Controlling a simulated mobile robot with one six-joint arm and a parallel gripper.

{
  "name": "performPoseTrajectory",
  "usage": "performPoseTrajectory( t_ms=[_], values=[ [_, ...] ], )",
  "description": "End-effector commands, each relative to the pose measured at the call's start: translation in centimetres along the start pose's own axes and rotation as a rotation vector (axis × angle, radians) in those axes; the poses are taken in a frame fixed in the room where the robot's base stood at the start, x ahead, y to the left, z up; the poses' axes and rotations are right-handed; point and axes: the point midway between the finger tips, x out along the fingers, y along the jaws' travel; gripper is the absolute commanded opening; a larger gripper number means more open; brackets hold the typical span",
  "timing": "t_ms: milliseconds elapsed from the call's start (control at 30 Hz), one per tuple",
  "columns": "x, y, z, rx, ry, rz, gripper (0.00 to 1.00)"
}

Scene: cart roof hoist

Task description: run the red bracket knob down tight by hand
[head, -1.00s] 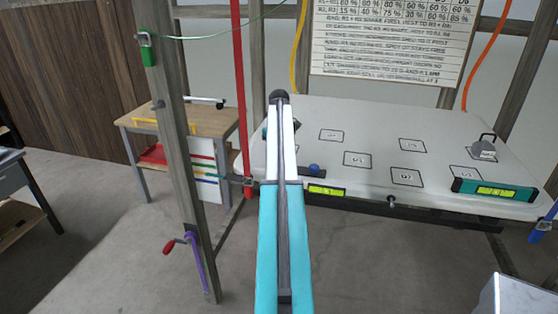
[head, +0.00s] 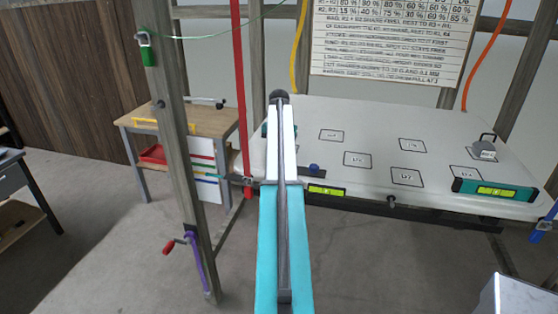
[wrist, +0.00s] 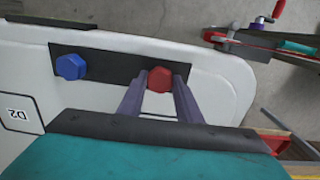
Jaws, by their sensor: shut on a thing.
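The red knob (wrist: 160,79) sits at the right end of a black bracket plate (wrist: 115,68) in the wrist view. My gripper (wrist: 158,85) is shut on the red knob, with a finger on each side of it. A blue knob (wrist: 71,67) sits at the plate's other end, apart from my fingers. The blue knob also shows in the head view (head: 314,168), just right of my arm. My arm hides my gripper and the red knob in the head view. I cannot tell how tight the knob is.
A wooden post (head: 180,140) with a red-handled crank (head: 170,248) stands left of my arm. A small wooden table (head: 190,122) stands behind the post.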

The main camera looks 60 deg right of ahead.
Motion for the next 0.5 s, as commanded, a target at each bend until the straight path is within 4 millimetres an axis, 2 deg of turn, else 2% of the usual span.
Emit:
performPoseTrajectory(
  t_ms=[500],
  values=[
    [-0.24,0.22,-0.08,0.472,0.003,0.002,0.09]
  ],
)
